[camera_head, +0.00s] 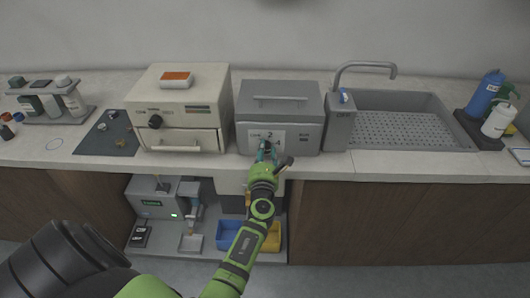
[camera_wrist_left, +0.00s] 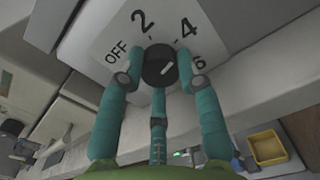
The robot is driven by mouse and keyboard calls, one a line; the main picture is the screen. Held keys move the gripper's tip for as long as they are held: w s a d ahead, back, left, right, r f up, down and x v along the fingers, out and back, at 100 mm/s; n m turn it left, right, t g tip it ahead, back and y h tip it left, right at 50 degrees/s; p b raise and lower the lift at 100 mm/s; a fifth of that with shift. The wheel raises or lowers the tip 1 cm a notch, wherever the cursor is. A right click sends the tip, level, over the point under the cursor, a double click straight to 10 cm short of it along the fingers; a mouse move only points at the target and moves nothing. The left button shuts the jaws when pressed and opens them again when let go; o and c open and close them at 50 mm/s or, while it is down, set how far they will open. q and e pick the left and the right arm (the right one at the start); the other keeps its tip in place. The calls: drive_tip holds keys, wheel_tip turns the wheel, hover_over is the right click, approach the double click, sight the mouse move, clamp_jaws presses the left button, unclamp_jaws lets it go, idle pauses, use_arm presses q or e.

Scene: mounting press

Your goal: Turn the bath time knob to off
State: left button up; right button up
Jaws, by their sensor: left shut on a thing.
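The bath (camera_head: 302,95) is a grey box with a handled lid, standing at the back middle of the counter. Its white dial plate (camera_wrist_left: 110,42) reads OFF, 2, 4 and 6 in the left wrist view. The round black knob (camera_wrist_left: 158,66) sits on this plate; its white line slants up and right, roughly between 4 and 6. My left gripper (camera_head: 267,151) is at the front of the bath, and its teal fingers (camera_wrist_left: 160,82) are closed around the knob, touching it from both sides. In the head view the gripper mostly hides the knob. My right gripper is out of view.
A cream press-like unit (camera_head: 181,80) with a black knob stands left of the bath. A grey sink (camera_head: 440,105) with a tap (camera_head: 366,66) is on the right. Blue (camera_head: 229,236) and yellow bins sit on the low shelf beneath the counter.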

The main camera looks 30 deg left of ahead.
use_arm(q)
drive_tip(key=shift+f, duration=0.1)
drive_tip(key=n+b, duration=0.2)
drive_tip(key=n, duration=0.4)
drive_tip(key=shift+f, duration=0.1)
drive_tip(key=n+b, duration=0.3)
drive_tip(key=n, duration=0.2)
drive_tip(key=n+b, duration=0.2)
drive_tip(key=n, duration=0.5)
drive_tip(key=shift+d+b, duration=0.1)
drive_tip(key=shift+b, duration=0.3)
drive_tip(key=n+b, duration=0.1)
drive_tip(key=n, duration=0.4)
drive_tip(key=shift+b, duration=0.35)
drive_tip(key=shift+n, duration=0.3)
drive_tip(key=o, duration=1.1)
drive_tip(key=shift+o, duration=0.2)
drive_tip(key=shift+r, duration=0.2)
